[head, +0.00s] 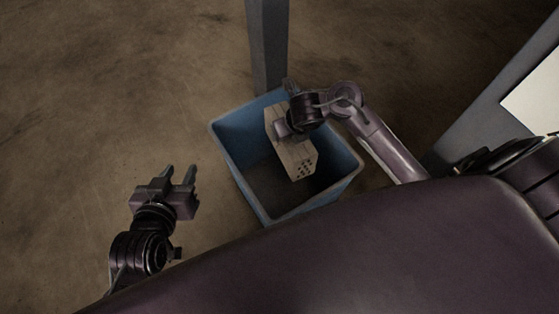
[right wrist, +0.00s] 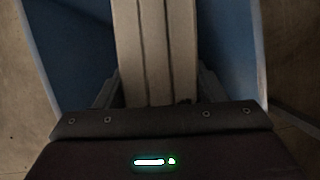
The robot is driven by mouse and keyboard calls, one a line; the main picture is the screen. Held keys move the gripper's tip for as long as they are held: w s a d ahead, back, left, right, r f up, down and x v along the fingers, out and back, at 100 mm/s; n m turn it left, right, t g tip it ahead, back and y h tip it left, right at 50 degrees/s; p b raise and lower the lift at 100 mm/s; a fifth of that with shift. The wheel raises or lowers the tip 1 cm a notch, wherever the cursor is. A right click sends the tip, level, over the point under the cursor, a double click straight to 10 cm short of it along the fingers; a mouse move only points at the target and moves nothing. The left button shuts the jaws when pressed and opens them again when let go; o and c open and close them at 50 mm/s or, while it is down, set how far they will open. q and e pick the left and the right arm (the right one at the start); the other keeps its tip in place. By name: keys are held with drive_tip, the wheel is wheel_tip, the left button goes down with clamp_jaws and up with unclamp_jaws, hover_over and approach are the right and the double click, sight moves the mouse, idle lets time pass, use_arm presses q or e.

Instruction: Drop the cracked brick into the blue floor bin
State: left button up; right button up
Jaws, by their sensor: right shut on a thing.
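The brick (head: 291,150) is pale tan, long and hollow, with small holes in its near end face. My right gripper (head: 283,128) is shut on it and holds it over the opening of the blue floor bin (head: 240,187). In the right wrist view the grooved brick (right wrist: 155,50) sits between the fingers, with the blue bin walls (right wrist: 228,50) on both sides. I cannot make out a crack. My left gripper (head: 179,176) is open and empty, over the floor to the left of the bin.
A grey post (head: 268,45) stands just behind the bin. A grey frame with a white panel (head: 535,95) is at the right. Brown concrete floor (head: 110,80) is clear at the left.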

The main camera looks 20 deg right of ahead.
drive_tip(key=shift+w+r, duration=0.1)
drive_tip(key=o, duration=1.6)
drive_tip(key=shift+o, duration=1)
